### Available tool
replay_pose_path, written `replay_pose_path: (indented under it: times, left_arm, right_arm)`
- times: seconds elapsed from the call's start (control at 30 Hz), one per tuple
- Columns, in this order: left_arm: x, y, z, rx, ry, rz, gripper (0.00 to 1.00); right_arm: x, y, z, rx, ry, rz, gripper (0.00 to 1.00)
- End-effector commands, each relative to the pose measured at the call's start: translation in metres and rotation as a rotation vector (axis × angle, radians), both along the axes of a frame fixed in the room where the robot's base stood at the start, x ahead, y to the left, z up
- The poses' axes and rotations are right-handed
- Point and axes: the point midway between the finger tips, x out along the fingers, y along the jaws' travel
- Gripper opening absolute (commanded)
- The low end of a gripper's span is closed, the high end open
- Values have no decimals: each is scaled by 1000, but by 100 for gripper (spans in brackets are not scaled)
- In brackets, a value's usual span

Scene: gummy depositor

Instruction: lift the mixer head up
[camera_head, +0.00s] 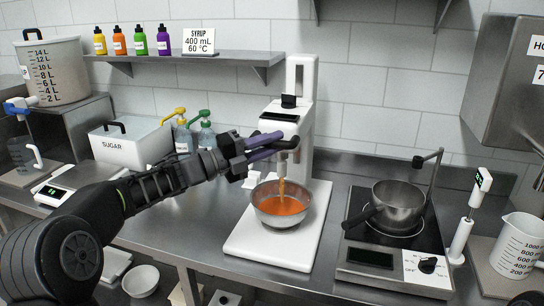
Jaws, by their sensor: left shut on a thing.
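The white mixer (302,90) stands against the back wall on a white base (245,246). Its mixer head (283,124) is at the front of the column, above a metal bowl (282,219) of orange liquid. A tan shaft reaches from below the head into the liquid. My left gripper (277,146) reaches in from the left, its purple-grey fingers shut on the mixer head at its front. The fingers and wrist hide part of the head, so the exact grip spot is hard to see. My right gripper is not in view.
A cooktop (396,258) with a metal pot (398,206) stands to the right, beside a white thermometer (470,212) and a measuring jug (516,248). A sugar box (131,146) and pump bottles (206,134) are at left. A wall shelf (190,56) holds small bottles.

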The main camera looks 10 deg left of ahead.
Motion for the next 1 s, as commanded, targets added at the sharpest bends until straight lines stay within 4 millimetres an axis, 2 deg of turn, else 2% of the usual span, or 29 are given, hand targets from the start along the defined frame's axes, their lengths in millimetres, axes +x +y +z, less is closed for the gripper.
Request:
replay_pose_path:
  times: [0.03,0.23,0.67,0.7,0.9,1.0]
  left_arm:
    - [0,1,17,0,-6,2,0]
    - [0,1,47,-2,-6,3,0]
    - [0,1,56,-4,-10,2,0]
    - [0,1,57,-4,-10,2,23]
    - [0,1,55,-3,-8,2,40]
    - [0,0,54,-2,-6,2,41]
  right_arm:
    - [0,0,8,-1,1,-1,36]
    - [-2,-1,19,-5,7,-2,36]
    - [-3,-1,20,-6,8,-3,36]
    - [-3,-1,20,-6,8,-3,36]
    - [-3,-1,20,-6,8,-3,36]
    - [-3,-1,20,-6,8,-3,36]
